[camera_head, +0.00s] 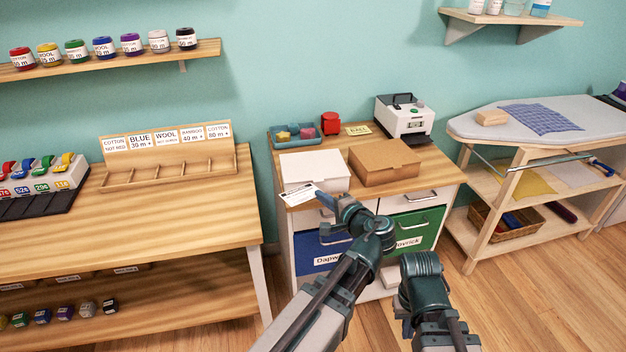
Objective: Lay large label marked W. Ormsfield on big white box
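The big white box (314,170) lies closed on the small wooden table, near its left front. A white label (298,194) with dark print shows at the table's front left edge, just in front of the box; its text is too small to read. My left gripper (320,198) reaches in from below, and its tip meets the label's right end. It appears shut on the label. My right arm (424,278) is lower right, in front of the cabinet, apart from the box; its fingers cannot be made out.
A brown cardboard box (384,163) stands right of the white box. Behind are a label printer (404,116), a blue tray (285,142), a red object (331,123) and a yellow card (358,130). Blue (312,250) and green (424,226) drawers are below.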

